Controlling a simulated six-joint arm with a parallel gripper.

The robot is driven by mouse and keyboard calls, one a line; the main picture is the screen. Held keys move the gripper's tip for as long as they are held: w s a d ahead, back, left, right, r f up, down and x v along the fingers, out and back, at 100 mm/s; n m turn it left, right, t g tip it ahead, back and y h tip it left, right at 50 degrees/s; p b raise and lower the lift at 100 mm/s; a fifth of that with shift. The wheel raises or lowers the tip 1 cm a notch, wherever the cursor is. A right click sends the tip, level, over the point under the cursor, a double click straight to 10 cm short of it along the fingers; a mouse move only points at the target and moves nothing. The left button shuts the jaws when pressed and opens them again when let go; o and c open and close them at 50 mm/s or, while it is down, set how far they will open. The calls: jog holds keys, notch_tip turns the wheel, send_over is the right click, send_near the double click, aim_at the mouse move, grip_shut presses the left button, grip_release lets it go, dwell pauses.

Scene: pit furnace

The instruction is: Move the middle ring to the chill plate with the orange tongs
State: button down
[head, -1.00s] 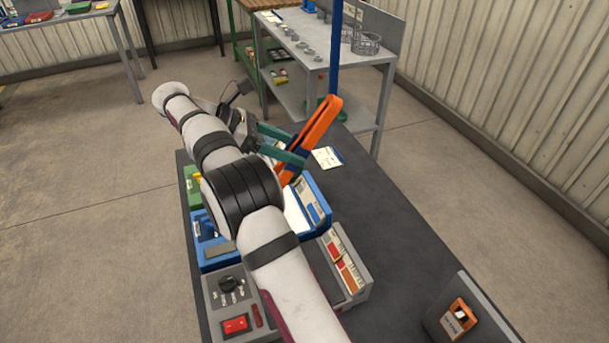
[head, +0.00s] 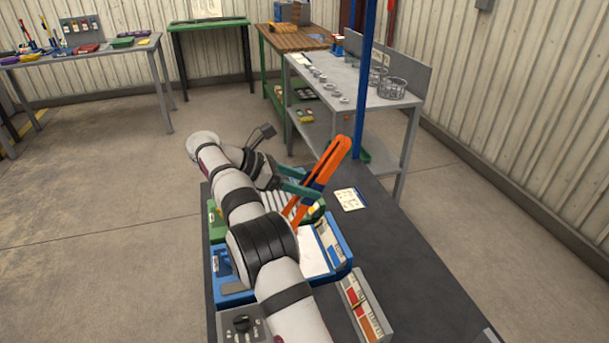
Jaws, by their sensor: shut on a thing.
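My gripper (head: 303,187), with green fingers, is shut on the orange tongs (head: 328,165). The tongs are tilted, with their thick end up to the right and their narrow end down to the left, above the far part of the dark bench. The tongs' lower tips are hard to make out behind my arm and fingers. A pale ribbed surface (head: 276,200) shows just left of the tongs; I cannot tell whether it is the chill plate. No ring can be made out on the near bench. My arm hides much of the middle.
A blue-framed unit (head: 340,260) with a white surface stands on the bench (head: 405,255), behind a grey box with a coloured scale (head: 365,308). A white card (head: 350,199) lies right of the tongs. A blue post (head: 361,90) rises behind. The bench's right side is clear.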

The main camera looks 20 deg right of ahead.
aim_at(305, 204)
jog(key=shift+f, duration=3)
jog(key=c, duration=0.6)
grip_release()
jog(key=shift+o, duration=0.2)
jog(key=shift+r, duration=0.1)
notch_tip(305, 204, up, 10)
